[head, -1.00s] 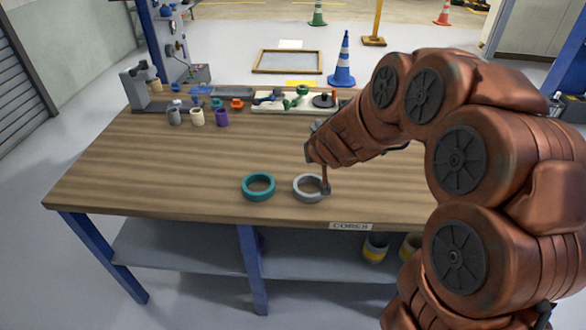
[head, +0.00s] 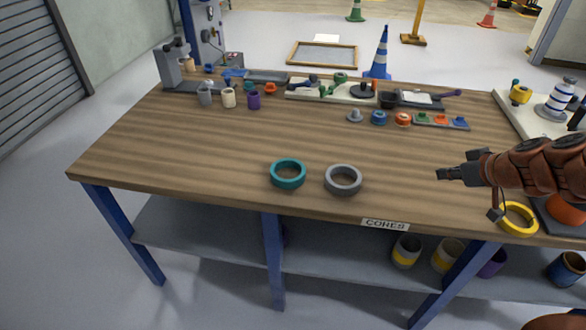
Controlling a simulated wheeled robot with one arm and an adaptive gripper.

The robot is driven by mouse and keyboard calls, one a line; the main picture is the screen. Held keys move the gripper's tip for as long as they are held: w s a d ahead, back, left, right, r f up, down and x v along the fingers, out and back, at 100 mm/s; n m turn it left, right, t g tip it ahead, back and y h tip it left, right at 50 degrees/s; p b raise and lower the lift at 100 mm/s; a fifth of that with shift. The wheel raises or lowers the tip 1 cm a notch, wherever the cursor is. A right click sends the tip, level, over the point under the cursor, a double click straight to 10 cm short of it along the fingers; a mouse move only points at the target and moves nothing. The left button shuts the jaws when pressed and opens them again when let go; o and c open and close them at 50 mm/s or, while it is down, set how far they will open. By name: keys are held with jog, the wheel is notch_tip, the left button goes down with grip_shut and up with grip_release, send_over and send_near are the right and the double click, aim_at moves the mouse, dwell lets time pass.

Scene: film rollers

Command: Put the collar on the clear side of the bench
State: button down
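Three ring-shaped collars are in the head view, and I cannot tell which one the task means. A teal ring (head: 288,183) lies flat near the bench's front edge. A grey ring (head: 343,189) lies close to its right, apart from it. A yellow ring (head: 532,230) lies farther right, at the front edge.
Cups (head: 229,97), small coloured parts (head: 403,119) and a pale board (head: 300,92) line the back. A white-and-blue stacked piece (head: 556,100) stands at the right. A "CORES" label (head: 385,224) is on the front edge. Much of the middle is free.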

jog(key=s+d+f+n+y+b, duration=0.1)
jog(key=s+d+f, duration=0.1)
jog(key=s+d, duration=0.2)
jog(key=s+d+f+n+g+b, duration=0.1)
jog(key=s+d, duration=0.4)
jog(key=s, duration=0.5)
jog(key=shift+s+d+f+n+y+b, duration=0.3)
jog(key=shift+f+y+b, duration=0.1)
jog(key=shift+f+b, duration=0.25)
